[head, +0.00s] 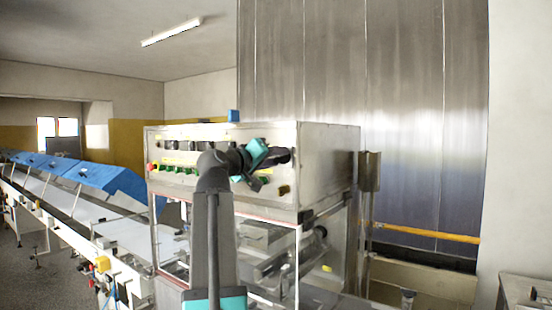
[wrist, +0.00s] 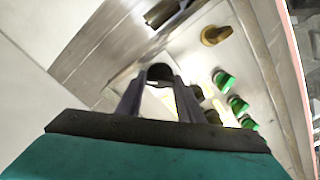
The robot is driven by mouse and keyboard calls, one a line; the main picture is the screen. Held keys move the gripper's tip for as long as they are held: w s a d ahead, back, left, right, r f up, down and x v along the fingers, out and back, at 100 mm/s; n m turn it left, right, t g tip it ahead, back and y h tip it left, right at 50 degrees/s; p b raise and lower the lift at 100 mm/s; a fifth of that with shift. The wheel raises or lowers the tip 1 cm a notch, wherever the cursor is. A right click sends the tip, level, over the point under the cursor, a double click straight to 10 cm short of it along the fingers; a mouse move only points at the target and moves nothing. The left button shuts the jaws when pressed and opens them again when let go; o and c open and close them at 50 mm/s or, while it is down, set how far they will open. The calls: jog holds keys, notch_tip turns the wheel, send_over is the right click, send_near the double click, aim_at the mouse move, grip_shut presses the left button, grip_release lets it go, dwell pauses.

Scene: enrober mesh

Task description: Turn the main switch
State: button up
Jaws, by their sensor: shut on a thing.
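The machine's control panel (head: 215,165) faces me in the head view. My gripper (head: 278,157) is at the panel's upper right corner. In the wrist view, the two grey fingers of my gripper (wrist: 158,84) are closed around a dark knob, which appears to be the main switch (wrist: 160,71). Only its dark top shows between and beyond the fingertips. Its markings and exact turn angle cannot be read. In the head view my wrist and gripper cover most of this spot.
A brownish-yellow knob (wrist: 216,35) and several green buttons (wrist: 223,80) sit close to my fingers. A red button (head: 153,167) is at the panel's left end. A conveyor with blue covers (head: 105,178) runs off left. Clear guard windows lie below the panel.

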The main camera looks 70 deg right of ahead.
jog(key=shift+n+p, duration=1.85)
jog(key=shift+n, duration=2.85)
jog(key=shift+f, duration=0.1)
jog(key=o, duration=1.1)
jog(key=shift+c, duration=0.2)
jog(key=shift+a, duration=0.1)
jog(key=b+v, duration=0.4)
jog(key=v, duration=0.9)
jog(key=shift+a+b, duration=0.3)
jog(key=shift+b, duration=0.1)
jog(key=shift+w, duration=0.15)
